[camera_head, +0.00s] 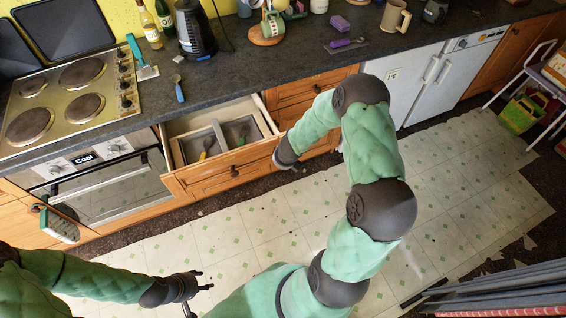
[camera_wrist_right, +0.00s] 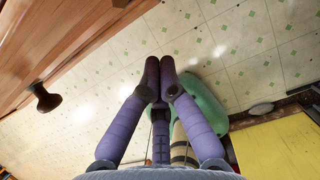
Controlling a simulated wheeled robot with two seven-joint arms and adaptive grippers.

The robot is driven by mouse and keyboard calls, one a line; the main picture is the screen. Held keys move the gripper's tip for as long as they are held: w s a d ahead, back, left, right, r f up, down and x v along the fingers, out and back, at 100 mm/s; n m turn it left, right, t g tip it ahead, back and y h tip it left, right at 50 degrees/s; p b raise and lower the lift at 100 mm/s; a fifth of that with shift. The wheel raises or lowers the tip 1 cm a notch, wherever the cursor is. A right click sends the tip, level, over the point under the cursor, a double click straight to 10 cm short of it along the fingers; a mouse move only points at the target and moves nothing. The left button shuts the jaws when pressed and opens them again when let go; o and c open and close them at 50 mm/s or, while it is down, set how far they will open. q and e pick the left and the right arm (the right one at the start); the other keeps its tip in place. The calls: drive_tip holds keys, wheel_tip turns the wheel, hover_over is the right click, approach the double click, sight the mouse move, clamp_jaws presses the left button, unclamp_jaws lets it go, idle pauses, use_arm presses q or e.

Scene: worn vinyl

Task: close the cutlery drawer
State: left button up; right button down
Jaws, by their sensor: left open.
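The cutlery drawer (camera_head: 213,178) is pulled out under the worktop, between the oven and a stack of other drawers. A grey tray (camera_head: 222,130) with a few utensils lies in it. Its front has a dark round knob (camera_head: 235,171). A dark knob on a wooden front (camera_wrist_right: 45,98) also shows in the right wrist view. My right gripper (camera_head: 286,158) is near the right end of the drawer front; its fingertips are hidden in the head view. In the right wrist view, its fingers (camera_wrist_right: 160,65) are together with nothing between them. My left gripper (camera_head: 203,297) is open and empty, low over the floor.
The oven (camera_head: 110,185) and hob (camera_head: 65,100) stand left of the drawer. Closed wooden drawers (camera_head: 300,92) and a white fridge (camera_head: 430,75) are to the right. The worktop holds bottles, a kettle (camera_head: 195,30) and mugs. The tiled floor (camera_head: 250,225) in front is clear.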

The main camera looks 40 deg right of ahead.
use_arm(q)
drive_tip(key=shift+r+p, duration=0.7)
drive_tip(key=shift+r, duration=0.15)
use_arm(e)
drive_tip(key=shift+w+d+r, duration=0.1)
drive_tip(key=shift+w+d, duration=0.15)
drive_tip(key=shift+w, duration=0.7)
drive_tip(key=shift+w+d+r, duration=0.1)
drive_tip(key=shift+w+d, duration=0.1)
drive_tip(key=shift+w, duration=0.75)
